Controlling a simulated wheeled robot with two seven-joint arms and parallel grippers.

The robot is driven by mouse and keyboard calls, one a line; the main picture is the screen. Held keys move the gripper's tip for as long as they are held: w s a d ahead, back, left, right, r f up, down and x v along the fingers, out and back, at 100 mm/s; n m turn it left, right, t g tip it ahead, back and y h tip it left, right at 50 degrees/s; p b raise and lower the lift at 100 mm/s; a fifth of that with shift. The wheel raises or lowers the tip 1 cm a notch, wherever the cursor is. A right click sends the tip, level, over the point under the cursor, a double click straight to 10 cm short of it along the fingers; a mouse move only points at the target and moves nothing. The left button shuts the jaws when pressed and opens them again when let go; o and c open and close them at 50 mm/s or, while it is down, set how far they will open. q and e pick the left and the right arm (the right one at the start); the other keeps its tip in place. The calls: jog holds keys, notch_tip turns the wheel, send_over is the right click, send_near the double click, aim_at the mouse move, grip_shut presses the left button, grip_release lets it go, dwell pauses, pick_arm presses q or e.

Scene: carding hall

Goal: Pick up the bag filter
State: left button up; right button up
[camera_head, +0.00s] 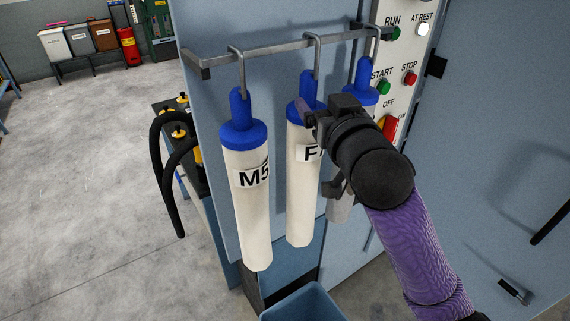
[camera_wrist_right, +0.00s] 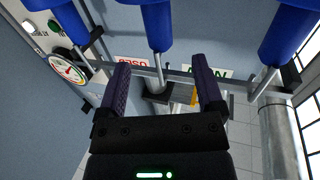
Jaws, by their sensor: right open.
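Three bag filters hang upright from hooks on a grey rail (camera_head: 290,48). The left white bag filter (camera_head: 250,215) has a blue top and is marked M5. The middle bag filter (camera_head: 300,205) has a label starting with F, partly covered by my right gripper (camera_head: 318,152). The right bag filter (camera_head: 366,82) is mostly hidden behind that gripper and arm. In the right wrist view, which looks upside down, the open purple fingers (camera_wrist_right: 161,70) have the middle hook in line between them, below a blue top (camera_wrist_right: 157,25). I see no bag gripped. My left gripper is out of view.
A control panel (camera_head: 397,62) with buttons and a red switch is right of the rail. A blue bin (camera_head: 303,304) stands below the bags. Black hoses (camera_head: 170,180) curve at the left. Open floor lies further left. The wrist view shows a gauge (camera_wrist_right: 67,68).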

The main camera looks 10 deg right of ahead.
aim_at(310, 87)
jog(key=w, duration=0.2)
jog(key=w+d+p, duration=0.1)
jog(key=w, duration=0.1)
jog(key=shift+w, duration=0.4)
jog(key=w, duration=0.2)
jog(key=w+a+p, duration=0.1)
jog(key=w, duration=0.1)
jog(key=shift+a+r, duration=0.1)
jog(key=shift+a, duration=0.1)
jog(key=shift+w+d, duration=0.15)
jog(key=shift+w, duration=0.35)
jog(key=shift+s, duration=0.1)
jog(key=c, duration=0.3)
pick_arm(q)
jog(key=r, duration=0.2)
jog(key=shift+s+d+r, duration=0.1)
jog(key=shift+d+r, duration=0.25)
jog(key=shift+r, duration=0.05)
pick_arm(e)
grip_shut()
